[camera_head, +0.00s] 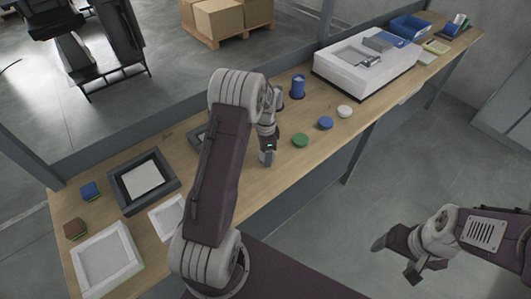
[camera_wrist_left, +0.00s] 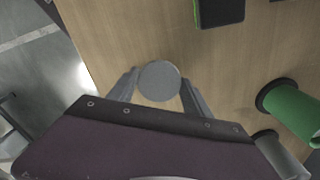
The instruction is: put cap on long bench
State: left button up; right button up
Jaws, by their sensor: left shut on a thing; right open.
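The long bench (camera_head: 340,125) runs from the lower left to the upper right of the head view. My left gripper (camera_head: 266,158) is over the bench near its front edge. In the left wrist view the left gripper (camera_wrist_left: 158,92) is shut on a round grey cap (camera_wrist_left: 158,80), above the wooden top. In the head view I cannot clearly make out the held cap. My right gripper (camera_head: 396,259) is open and empty, off the bench over the floor.
A blue cylinder (camera_head: 298,87) stands behind the caps, and a white machine (camera_head: 365,65) beyond. A green mug (camera_wrist_left: 292,110) shows in the wrist view. Dark (camera_head: 115,190) and white trays (camera_head: 82,262) fill the left end. Bare wood lies around the caps.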

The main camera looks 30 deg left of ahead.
pick_arm(q)
jog(key=shift+s, duration=0.1)
jog(key=o, duration=1.7)
jog(key=shift+f, duration=0.1)
notch_tip(320, 180, up, 12)
jog(key=s+d+f+n, duration=0.1)
jog(key=s+d+n, duration=0.2)
jog(key=s, duration=0.3)
jog(key=s+d+f+n, duration=0.1)
jog(key=s+d+n, duration=0.2)
jog(key=s, duration=0.3)
jog(key=s+d+f+n+t, duration=0.1)
jog(key=s+d+n, duration=0.2)
jog(key=s+d, duration=0.2)
jog(key=shift+s+f+n, duration=0.2)
jog(key=shift+s+n, duration=0.2)
jog(key=shift+s, duration=0.3)
jog(key=shift+s, duration=0.1)
